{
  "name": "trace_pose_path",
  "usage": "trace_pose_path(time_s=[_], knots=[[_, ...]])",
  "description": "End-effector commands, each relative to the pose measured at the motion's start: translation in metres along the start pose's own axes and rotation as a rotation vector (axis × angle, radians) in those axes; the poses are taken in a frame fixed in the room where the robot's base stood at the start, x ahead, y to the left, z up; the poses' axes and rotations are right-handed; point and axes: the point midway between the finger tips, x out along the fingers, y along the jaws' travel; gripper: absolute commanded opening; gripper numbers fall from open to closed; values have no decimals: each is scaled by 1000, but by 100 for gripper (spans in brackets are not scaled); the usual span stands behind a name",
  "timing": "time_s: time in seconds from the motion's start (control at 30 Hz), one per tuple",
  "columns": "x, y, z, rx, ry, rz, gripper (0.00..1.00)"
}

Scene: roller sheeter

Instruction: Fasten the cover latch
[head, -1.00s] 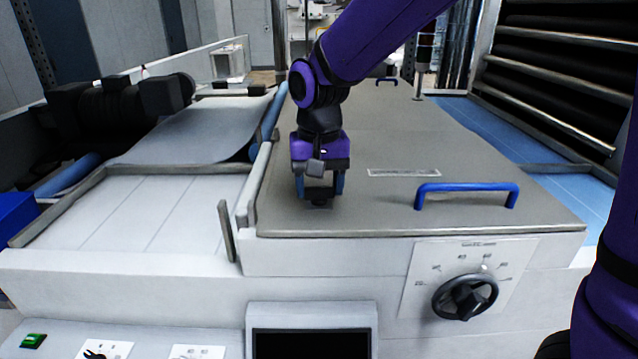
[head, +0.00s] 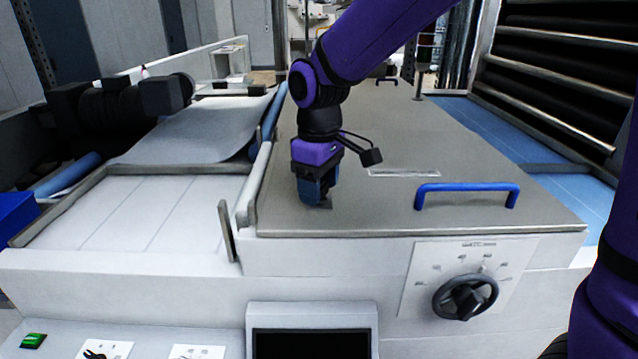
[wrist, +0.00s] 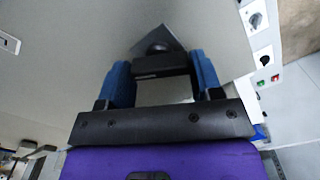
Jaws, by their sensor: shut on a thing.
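The cover (head: 385,215) is a flat grey-brown panel lying closed on the machine, with a blue handle (head: 467,188) near its front edge. The cover latch (wrist: 160,64) is a small dark piece with a round hub on a plate, seen between the blue fingers in the wrist view. My gripper (head: 318,200) points down over the cover's front left part and is shut on the latch. In the head view the fingers hide most of the latch. How far the latch is turned is hard to tell.
A black dial (head: 465,297) sits on the front panel at the right. A dark screen (head: 312,342) is below the front edge. A pale bed (head: 140,210) lies left of the cover. The cover around my gripper is clear.

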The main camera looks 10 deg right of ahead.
Motion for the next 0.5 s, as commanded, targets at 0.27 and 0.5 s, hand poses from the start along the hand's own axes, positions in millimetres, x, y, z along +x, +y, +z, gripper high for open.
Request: trace_pose_path(time_s=[0.27,0.5], knots=[[-1,0,0,-247,2,2,36],[-1,0,0,-407,2,2,36]])
